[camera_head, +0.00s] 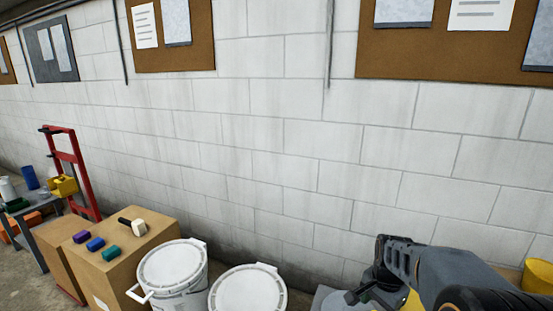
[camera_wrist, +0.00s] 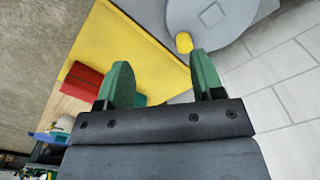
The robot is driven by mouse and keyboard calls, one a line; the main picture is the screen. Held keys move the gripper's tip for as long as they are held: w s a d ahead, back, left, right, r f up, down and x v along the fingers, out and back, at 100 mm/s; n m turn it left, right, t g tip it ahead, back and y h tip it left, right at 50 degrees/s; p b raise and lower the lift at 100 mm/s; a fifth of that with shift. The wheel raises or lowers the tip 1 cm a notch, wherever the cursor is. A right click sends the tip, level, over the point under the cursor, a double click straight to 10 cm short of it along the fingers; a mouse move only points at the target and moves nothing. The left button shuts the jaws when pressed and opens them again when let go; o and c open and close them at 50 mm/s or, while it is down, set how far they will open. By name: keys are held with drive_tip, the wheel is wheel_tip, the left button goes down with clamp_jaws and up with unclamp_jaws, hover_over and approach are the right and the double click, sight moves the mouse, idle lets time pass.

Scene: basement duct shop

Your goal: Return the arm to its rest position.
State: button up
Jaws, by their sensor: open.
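My arm reaches in from the lower right corner of the head view, low in front of the block wall. My gripper (camera_head: 364,292) is at its left end, near the bottom edge, and its fingertips are hard to make out there. In the wrist view my gripper (camera_wrist: 164,72) shows two green fingers spread apart, with nothing held between them. Beyond the fingers are a yellow surface (camera_wrist: 135,40) and a grey round object (camera_wrist: 210,14) with a small yellow part. A red piece (camera_wrist: 80,82) lies left of the left finger.
A white block wall (camera_head: 300,130) fills the background. Two white lidded buckets (camera_head: 172,264) (camera_head: 248,291) stand left of my gripper. A cardboard box (camera_head: 125,262) carries small coloured pieces and a mallet (camera_head: 135,226). A red hand truck (camera_head: 72,170) and a yellow container (camera_head: 538,276) stand at the sides.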

drive_tip(key=s+a+r+n+t+p, duration=0.3)
drive_tip(key=s+a+r+n+p, duration=0.3)
drive_tip(key=s+a+r+n, duration=0.3)
wheel_tip(320, 180, up, 5)
drive_tip(key=s+n, duration=0.1)
drive_tip(key=n, duration=0.1)
drive_tip(key=shift+s+f+n+p, duration=0.15)
drive_tip(key=shift+s+n+p, duration=0.15)
drive_tip(key=shift+n+p, duration=0.1)
